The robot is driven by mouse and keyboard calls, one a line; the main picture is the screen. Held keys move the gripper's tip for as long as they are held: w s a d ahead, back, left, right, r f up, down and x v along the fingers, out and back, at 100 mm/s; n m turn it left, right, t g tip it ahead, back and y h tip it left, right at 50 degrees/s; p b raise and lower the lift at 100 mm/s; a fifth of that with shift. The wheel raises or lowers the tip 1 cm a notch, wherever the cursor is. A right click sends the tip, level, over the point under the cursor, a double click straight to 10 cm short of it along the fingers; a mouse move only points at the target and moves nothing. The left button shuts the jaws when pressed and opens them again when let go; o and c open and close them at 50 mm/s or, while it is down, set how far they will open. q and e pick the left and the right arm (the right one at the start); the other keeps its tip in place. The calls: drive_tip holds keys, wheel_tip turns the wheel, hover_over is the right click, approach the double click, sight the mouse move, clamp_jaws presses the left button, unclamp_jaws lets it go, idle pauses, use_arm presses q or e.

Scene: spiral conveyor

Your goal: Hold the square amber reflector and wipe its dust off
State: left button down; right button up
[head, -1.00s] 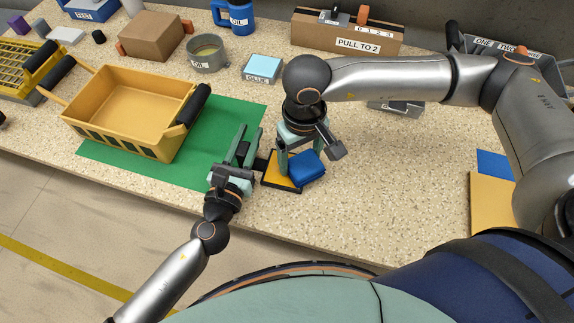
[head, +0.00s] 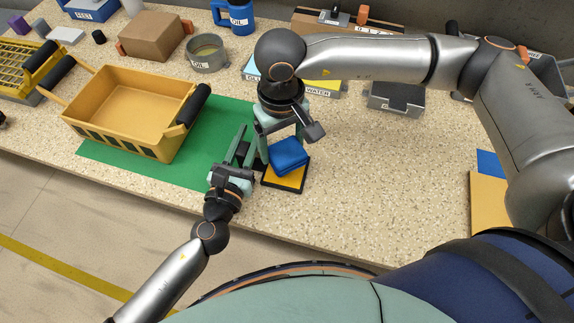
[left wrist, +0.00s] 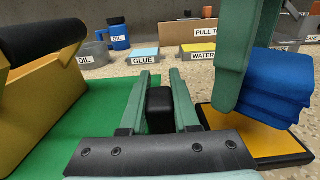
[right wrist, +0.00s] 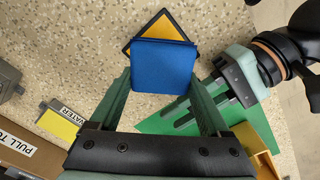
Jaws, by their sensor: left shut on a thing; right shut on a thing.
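The square amber reflector (head: 287,182) has a black rim and lies level at the front middle of the table, right of the green mat. My left gripper (head: 246,150) is shut on its black handle (left wrist: 159,106), beside its left edge. My right gripper (head: 283,144) is shut on a folded blue cloth (head: 290,156), which also shows in the right wrist view (right wrist: 162,66). The cloth is over the back part of the reflector and hides it; I cannot tell whether they touch. Amber shows along the front. I cannot make out any dust.
A yellow bin (head: 130,112) with black handles stands on the green mat (head: 205,175) at left. A grey OIL pot (head: 206,55), a WATER box (head: 322,89) and a grey tray (head: 396,98) stand behind. The table's right middle is clear.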

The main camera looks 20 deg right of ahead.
use_arm(q)
drive_tip(key=shift+a+f, duration=0.1)
drive_tip(key=shift+f, duration=0.2)
drive_tip(key=c, duration=0.9)
unclamp_jaws()
drive_tip(key=o, duration=0.3)
drive_tip(key=shift+r, duration=0.2)
drive_tip(key=v, duration=1.2)
